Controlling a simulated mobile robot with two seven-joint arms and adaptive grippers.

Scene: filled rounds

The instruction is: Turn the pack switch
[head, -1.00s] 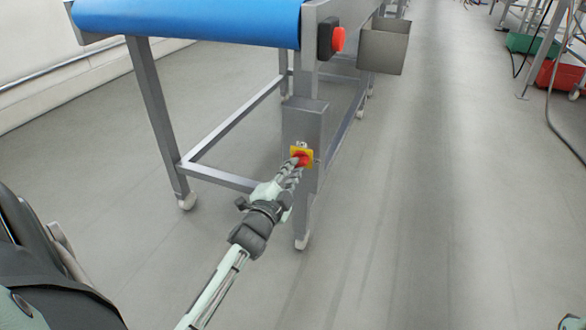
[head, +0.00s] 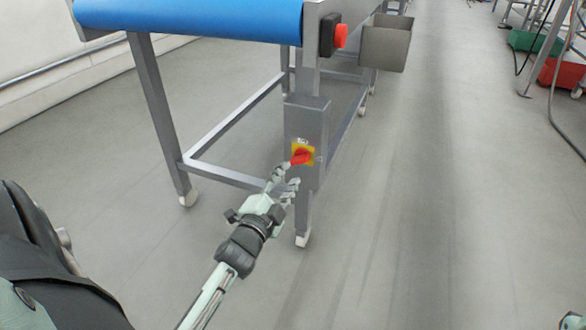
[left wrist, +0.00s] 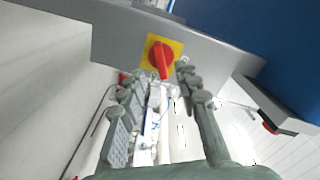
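The pack switch (head: 303,155) is a red rotary handle on a yellow square plate. It sits on a grey box (head: 306,118) fixed to the near leg of the conveyor. In the head view the handle lies slanted, its lower end towards the left. My left gripper (head: 286,180) is just below and in front of the switch, open and empty, its fingers apart. In the left wrist view the handle (left wrist: 160,60) shows just beyond and between the open fingertips (left wrist: 158,82), seemingly clear of them.
A red push button (head: 340,36) on a black housing is higher on the frame, beside a grey metal bin (head: 385,46). The blue conveyor belt (head: 190,18) is above. Open floor (head: 430,200) lies to the right. Green and red crates are far right.

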